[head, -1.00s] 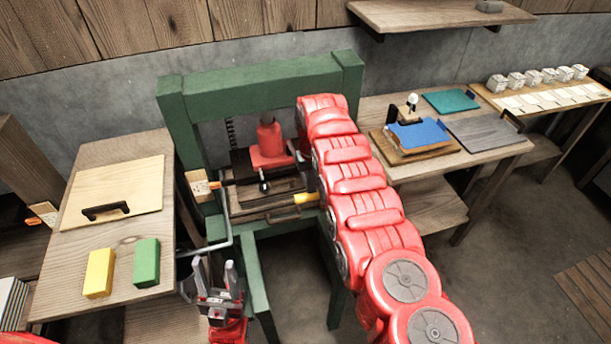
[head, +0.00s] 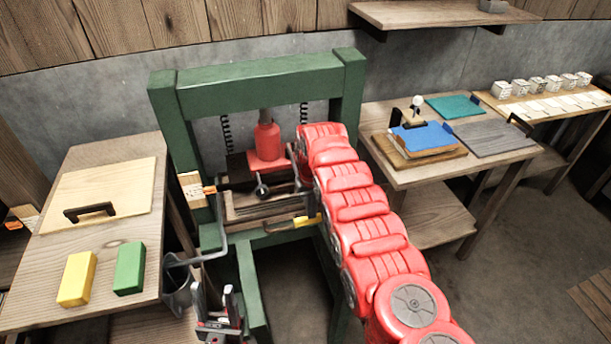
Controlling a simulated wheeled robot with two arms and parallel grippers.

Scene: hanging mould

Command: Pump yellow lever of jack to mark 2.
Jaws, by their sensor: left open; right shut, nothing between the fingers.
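The jack has a red body (head: 267,143) and stands inside the green press frame (head: 262,92). Its yellow lever (head: 307,221) sticks out low at the front right, its end beside my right arm. My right arm covers the lever's far end and the frame's right post. The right gripper is hidden behind the arm, so I cannot tell whether it touches the lever. A mark card (head: 192,188) sits on the left post with an orange pointer (head: 210,190) at its right edge, near mid-height. Its marks are too small to read. My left gripper (head: 217,299) is open and empty, low in front of the frame.
The left table (head: 35,285) holds a board with a dark handle (head: 92,211), a yellow block (head: 77,278) and a green block (head: 129,268). A grey bent rod (head: 205,257) juts between table and frame. The right table (head: 378,120) holds boards and a blue pad (head: 420,138).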

